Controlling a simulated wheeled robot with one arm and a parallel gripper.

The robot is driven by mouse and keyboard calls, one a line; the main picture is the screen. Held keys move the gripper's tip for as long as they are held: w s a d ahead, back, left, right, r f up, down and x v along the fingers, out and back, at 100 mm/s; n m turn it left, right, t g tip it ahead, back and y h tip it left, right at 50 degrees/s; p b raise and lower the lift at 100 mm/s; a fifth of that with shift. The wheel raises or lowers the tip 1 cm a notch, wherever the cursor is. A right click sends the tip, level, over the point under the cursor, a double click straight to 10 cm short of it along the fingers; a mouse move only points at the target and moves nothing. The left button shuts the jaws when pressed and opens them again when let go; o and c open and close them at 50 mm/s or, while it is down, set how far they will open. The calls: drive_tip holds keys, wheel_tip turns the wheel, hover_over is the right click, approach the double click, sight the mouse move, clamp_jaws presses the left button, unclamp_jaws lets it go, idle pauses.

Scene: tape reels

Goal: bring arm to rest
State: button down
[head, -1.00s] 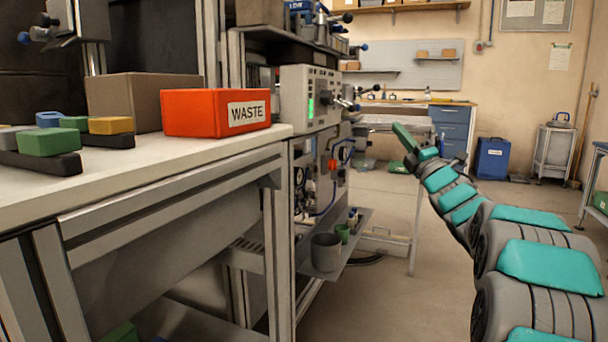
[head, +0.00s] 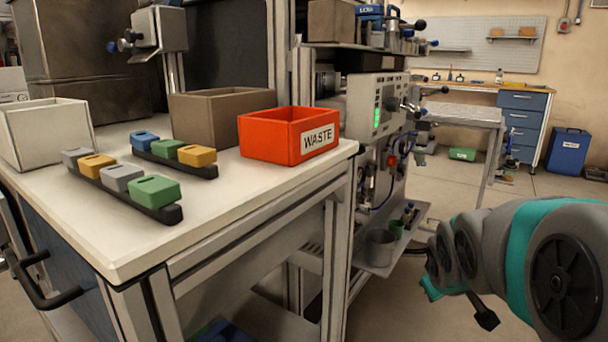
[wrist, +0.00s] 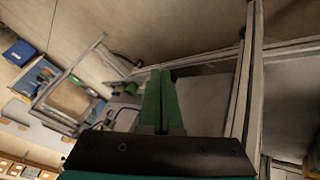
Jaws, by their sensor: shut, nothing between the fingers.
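My gripper (wrist: 160,100) shows in the wrist view as two green fingers side by side, closed together with nothing between them. In the head view my arm is folded at the lower right, beside the workbench (head: 110,240) and clear of it. The arm touches nothing that I can see.
On the workbench stand an orange WASTE bin (head: 268,137), a brown box (head: 205,120), a white box (head: 45,140) and two black racks with coloured blocks (head: 125,185). A machine (head: 375,110) stands behind. Open floor (head: 450,190) lies to the right.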

drive_tip(key=s+a+f+m+g+p, duration=0.1)
drive_tip(key=s+a+g, duration=0.2)
drive_tip(key=s, duration=0.6)
drive_tip(key=s+a+f+m+g+y+p, duration=0.1)
drive_tip(key=s+a, duration=0.3)
drive_tip(key=s, duration=0.6)
drive_tip(key=s+a+f+m+g+y+p, duration=0.1)
drive_tip(key=s+a+f+g, duration=0.1)
drive_tip(key=s, duration=0.8)
drive_tip(key=a+g, duration=0.1)
drive_tip(key=g, duration=0.1)
drive_tip(key=shift+a+f+m+g, duration=0.3)
drive_tip(key=shift+a+f, duration=0.05)
drive_tip(key=shift+a, duration=0.05)
